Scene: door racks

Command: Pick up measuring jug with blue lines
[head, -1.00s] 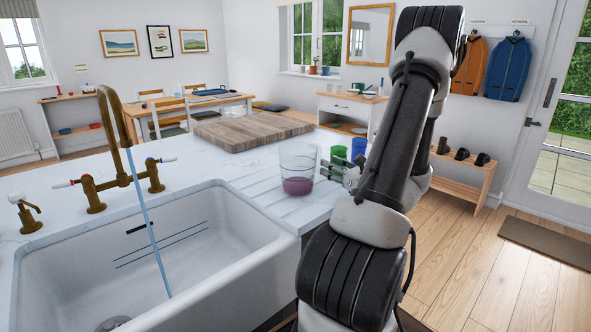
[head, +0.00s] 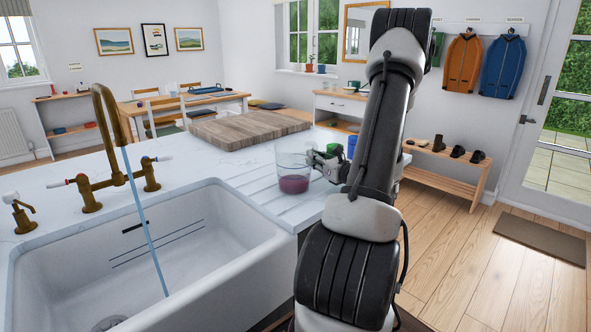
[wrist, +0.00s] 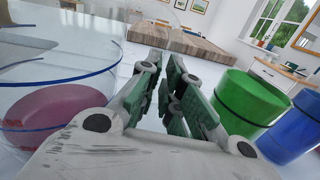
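The measuring jug (head: 293,184) is clear with a pink layer at its bottom. It stands upright on the white counter, right of the sink. In the wrist view the jug (wrist: 55,110) fills the left side, with blue lines around its wall. My gripper (head: 315,160) is at the jug's right side in the head view; I cannot tell whether it touches. In the wrist view my gripper (wrist: 163,75) has its green-padded fingers partly apart, with nothing between them. The jug is left of the fingers.
A green cup (wrist: 250,102) and a blue cup (wrist: 296,128) stand close on my gripper's right. A wooden board (head: 245,130) lies behind on the counter. The sink (head: 190,250) is at the left front, with water running from a brass tap (head: 107,120).

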